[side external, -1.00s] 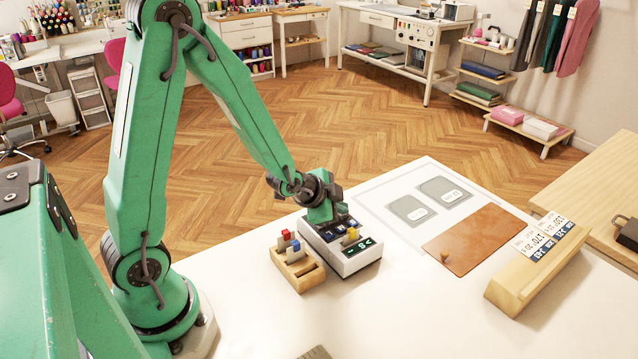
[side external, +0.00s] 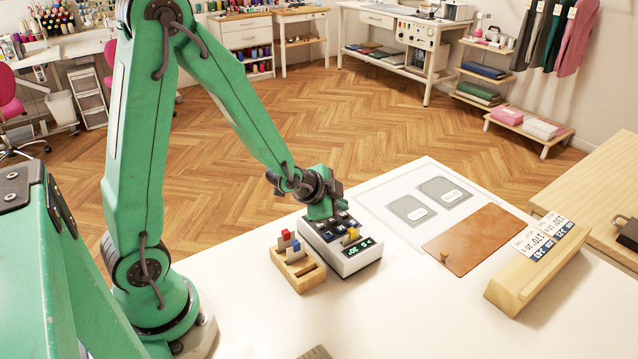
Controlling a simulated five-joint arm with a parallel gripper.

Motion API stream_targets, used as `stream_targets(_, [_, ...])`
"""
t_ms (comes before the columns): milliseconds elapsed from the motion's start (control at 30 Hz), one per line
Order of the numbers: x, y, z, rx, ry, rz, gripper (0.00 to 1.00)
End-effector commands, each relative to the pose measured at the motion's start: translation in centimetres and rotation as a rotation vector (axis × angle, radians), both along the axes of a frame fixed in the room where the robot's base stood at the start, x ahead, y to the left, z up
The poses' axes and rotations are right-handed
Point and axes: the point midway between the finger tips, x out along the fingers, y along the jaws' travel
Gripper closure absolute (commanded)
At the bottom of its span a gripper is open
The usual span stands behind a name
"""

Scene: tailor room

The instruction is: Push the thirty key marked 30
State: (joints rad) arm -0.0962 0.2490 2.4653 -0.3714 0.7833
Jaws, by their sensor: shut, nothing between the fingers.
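The key device (side external: 352,261) is a white box with dark keys on its sloped top, standing on the white table. Its front display (side external: 358,247) shows small green characters that look like "30" beside other marks. My gripper (side external: 322,216) is shut and points down at the back part of the keypad, at or just above the keys. It covers some keys. The key markings are too small to read, so I cannot tell which one is the 30 key or whether my fingertips touch it.
A wooden holder (side external: 305,280) with red and blue pieces stands close to the device's left. A yellow piece (side external: 352,234) sits at the device's front right. A brown leather mat (side external: 478,237) and a wooden rack of cards (side external: 525,281) lie to the right.

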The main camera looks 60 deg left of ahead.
Motion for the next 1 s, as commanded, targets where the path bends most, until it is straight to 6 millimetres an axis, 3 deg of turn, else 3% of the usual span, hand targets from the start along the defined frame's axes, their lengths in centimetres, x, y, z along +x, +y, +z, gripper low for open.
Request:
stream_targets(567, [0.0, 0.0, 0.6, 0.000, -0.003, 0.000, 1.00])
stream_targets(1000, [0.1, 0.0, 3.4, 0.000, -0.005, 0.000, 1.00])
